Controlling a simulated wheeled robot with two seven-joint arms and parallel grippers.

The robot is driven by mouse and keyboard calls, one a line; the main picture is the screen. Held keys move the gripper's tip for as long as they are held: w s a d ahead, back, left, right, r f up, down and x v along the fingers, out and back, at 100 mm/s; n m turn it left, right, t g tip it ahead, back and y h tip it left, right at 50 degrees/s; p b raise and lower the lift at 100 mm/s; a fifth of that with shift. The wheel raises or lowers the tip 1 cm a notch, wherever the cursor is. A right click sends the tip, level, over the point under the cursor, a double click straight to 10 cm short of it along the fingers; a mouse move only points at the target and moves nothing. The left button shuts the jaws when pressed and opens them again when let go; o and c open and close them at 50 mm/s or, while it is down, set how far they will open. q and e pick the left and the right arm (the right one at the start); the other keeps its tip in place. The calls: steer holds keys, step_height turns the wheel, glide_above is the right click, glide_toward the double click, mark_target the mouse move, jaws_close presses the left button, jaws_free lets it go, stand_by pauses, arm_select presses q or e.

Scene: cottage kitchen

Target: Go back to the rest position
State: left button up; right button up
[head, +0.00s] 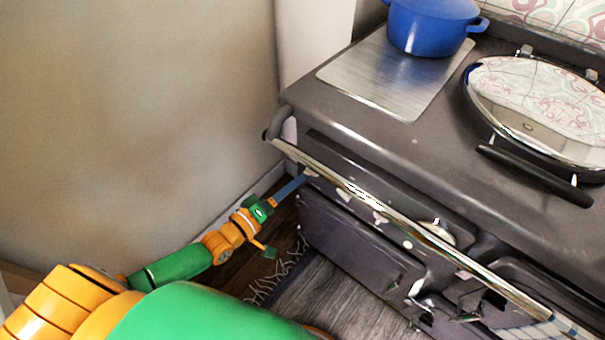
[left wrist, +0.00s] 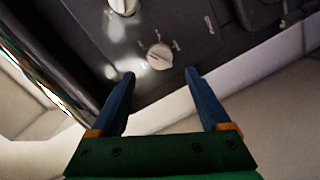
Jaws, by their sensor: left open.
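My left gripper (head: 292,187) is at the left front corner of the dark range cooker (head: 350,190), below the long chrome rail (head: 375,208). In the left wrist view my left gripper (left wrist: 160,74) has its two blue fingers spread apart with nothing held between them. A white control knob (left wrist: 160,56) on the dark cooker panel shows just beyond the gap between the fingertips. I cannot tell whether the fingers touch the cooker. My right gripper is not in view.
A round chrome lid (head: 540,97) with a black handle is at the right. A checked cloth (head: 540,331) hangs at the lower right. A bare wall (head: 130,120) bounds the left.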

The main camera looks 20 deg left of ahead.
arm_select(q)
steer(key=shift+s+a, duration=0.15)
steer(key=shift+s, duration=0.2)
steer(key=s+a+f+m+g+y+p, duration=0.2)
steer(key=s+f+g, duration=0.1)
steer(key=s+f, duration=0.3)
steer(key=s+a+f+m+g+y+p, duration=0.2)
steer(key=s+f+m+g+y+p, duration=0.1)
steer(key=f, duration=0.5)
steer(key=s+d+f+m+g+p, duration=0.1)
steer(key=s+f+g, duration=0.3)
steer(key=s, duration=0.7)
steer(key=s+d+f+m+g+y+p, duration=0.1)
steer(key=s+f+m+g, duration=0.3)
steer(key=s, duration=0.8)
steer(key=shift+s+f+m+g+y+p, duration=0.3)
steer(key=shift+f+p, duration=0.05)
steer(key=shift+f, duration=0.05)
